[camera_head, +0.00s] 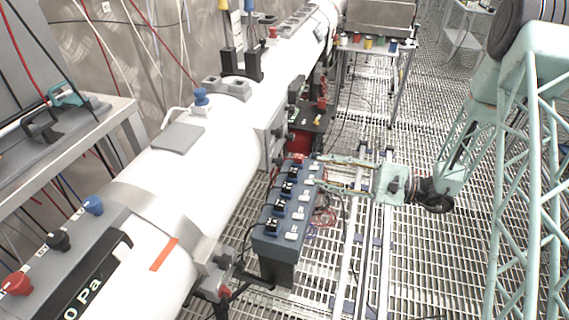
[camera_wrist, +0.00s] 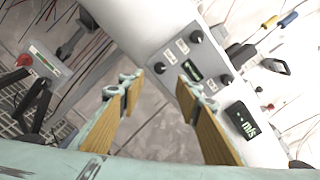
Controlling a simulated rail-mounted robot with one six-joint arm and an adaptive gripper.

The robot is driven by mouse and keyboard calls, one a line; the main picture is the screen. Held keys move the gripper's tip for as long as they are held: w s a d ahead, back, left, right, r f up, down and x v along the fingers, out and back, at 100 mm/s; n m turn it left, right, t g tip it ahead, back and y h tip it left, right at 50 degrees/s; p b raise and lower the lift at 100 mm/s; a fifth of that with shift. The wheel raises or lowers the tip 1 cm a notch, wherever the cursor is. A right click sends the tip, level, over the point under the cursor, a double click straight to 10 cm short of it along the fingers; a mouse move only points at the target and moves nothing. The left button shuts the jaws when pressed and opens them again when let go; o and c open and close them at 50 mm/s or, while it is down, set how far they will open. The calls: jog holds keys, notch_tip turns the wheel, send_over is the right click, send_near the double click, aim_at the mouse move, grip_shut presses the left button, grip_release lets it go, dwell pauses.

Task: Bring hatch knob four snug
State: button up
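In the wrist view a grey hatch plate (camera_wrist: 178,55) sits on the white pipe, with a small dark display in its middle. Black round knobs show at three of its corners: a left knob (camera_wrist: 159,68), a top knob (camera_wrist: 195,36) and a right knob (camera_wrist: 226,79). My right finger covers the lower corner, so any knob there is hidden. I cannot tell which is knob four. My gripper (camera_wrist: 155,90) is open and empty, its yellow-padded fingers apart, short of the plate. In the head view my gripper (camera_head: 319,171) is beside the blue-grey switch box.
The blue-grey switch box (camera_head: 262,243) with several black switches stands close below and left of my gripper in the head view. A red-and-black box (camera_head: 305,138) stands behind it. The white pipe (camera_head: 215,165) runs along the left.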

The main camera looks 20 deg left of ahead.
aim_at(282, 162)
jog(key=shift+w+a+b, duration=0.1)
jog(key=shift+a+b, duration=0.8)
jog(key=shift+a, duration=5.4)
jog(key=shift+c, duration=0.4)
jog(key=c, duration=0.8)
